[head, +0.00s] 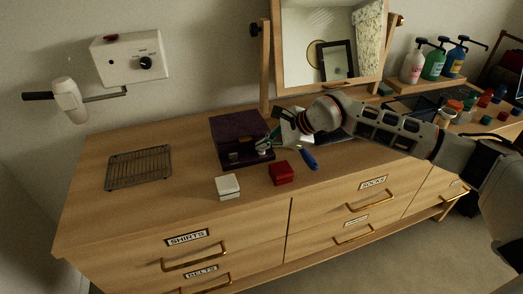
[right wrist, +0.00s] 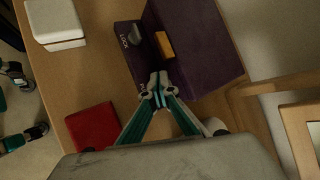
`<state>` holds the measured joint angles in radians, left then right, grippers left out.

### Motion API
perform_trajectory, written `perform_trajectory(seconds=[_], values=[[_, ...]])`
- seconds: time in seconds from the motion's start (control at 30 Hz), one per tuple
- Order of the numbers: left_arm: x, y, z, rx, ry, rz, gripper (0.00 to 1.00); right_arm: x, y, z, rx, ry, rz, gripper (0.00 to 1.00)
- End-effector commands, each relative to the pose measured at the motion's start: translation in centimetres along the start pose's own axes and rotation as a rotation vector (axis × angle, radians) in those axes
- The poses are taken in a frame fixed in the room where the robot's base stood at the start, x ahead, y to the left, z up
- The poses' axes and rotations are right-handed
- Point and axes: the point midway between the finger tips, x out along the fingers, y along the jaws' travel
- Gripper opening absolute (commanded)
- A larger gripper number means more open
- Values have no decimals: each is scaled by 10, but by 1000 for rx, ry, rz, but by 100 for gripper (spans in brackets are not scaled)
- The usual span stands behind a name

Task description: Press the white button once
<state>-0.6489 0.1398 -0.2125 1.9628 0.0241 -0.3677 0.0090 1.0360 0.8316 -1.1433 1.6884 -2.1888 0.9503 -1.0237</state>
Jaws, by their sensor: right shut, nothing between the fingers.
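A white square block (head: 228,187) with a seam around it, which looks like a button or small lidded box, sits near the dresser's front edge. It also shows at top left in the right wrist view (right wrist: 57,22). My right gripper (head: 267,146) is shut and empty at the purple box (head: 238,135), right of and behind the white block and apart from it. Its closed tips (right wrist: 158,98) are over the box's front edge, hiding part of a label. My left gripper (right wrist: 27,104) shows partly at the left edge of the right wrist view, fingers apart.
A red block (head: 281,173) lies right of the white one. The purple box has a grey knob marked LOCK (right wrist: 134,42). A wire rack (head: 139,168) is at left. A white wall box (head: 131,58) carries a red button and black knob. A mirror (head: 330,45) stands behind.

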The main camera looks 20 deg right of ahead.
Motion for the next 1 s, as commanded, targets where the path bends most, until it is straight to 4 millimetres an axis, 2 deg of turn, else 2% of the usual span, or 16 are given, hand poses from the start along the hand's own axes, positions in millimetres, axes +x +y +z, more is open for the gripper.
perform_trajectory(seconds=[0.53,1.0], values=[[1,0,1,0,-1,0,28,2,2,-2,1,1,2,0],[-5,-2,-11,1,4,-2,28,-12,-8,8,0,1,1,0]])
